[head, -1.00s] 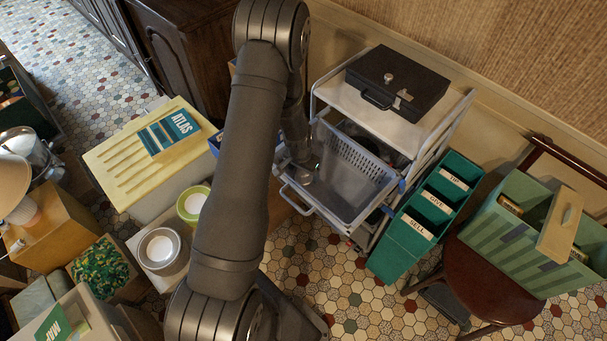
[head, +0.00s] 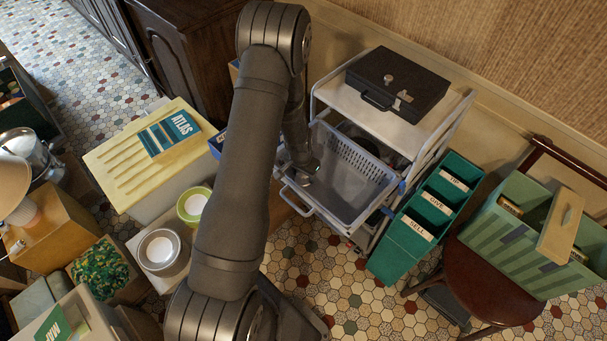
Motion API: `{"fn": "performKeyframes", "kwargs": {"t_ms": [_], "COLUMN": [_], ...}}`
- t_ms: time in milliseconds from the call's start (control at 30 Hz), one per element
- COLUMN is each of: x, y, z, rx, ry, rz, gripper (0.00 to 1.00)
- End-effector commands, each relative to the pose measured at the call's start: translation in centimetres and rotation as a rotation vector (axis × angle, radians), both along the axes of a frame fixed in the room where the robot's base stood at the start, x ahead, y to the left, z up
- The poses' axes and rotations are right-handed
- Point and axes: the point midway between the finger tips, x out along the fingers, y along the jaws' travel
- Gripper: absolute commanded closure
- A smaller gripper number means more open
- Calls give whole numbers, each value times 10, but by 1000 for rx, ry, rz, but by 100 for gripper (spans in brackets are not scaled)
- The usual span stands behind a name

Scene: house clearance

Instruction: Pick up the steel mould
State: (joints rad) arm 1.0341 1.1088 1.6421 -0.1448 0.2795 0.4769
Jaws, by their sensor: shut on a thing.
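My arm reaches over a grey plastic basket (head: 352,187) on the trolley, at the middle of the head view. My gripper (head: 304,176) is low at the basket's left end, small and partly hidden by my own wrist. It is shut on a small silvery thing, which I take to be the steel mould (head: 301,180). Little of the mould shows, and I cannot tell whether it touches the basket.
A black cash box (head: 398,85) sits on the trolley's top shelf. A green sorter (head: 400,250) labelled SELL, GIVE and TIP stands right of the basket.

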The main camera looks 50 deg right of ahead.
Motion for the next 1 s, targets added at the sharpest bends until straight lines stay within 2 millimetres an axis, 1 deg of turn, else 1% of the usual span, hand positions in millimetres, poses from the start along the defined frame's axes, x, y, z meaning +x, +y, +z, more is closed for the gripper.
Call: {"fn": "performKeyframes", "kwargs": {"t_ms": [167,267,433,500,600,800,900,1000], "x": [0,0,-2,-21,-45,-86,-101,-110], "y": [0,0,-1,-1,-1,-2,-2,-2], "z": [8,18,45,53,67,92,100,106], "rx": [0,-2,-3,-2,-1,-2,-2,0], "ry": [0,0,-1,-1,0,0,-1,0], "rz": [0,0,-1,-7,-6,-5,-4,-3], "gripper": [70,70,70,70,70,70,70,70]}}
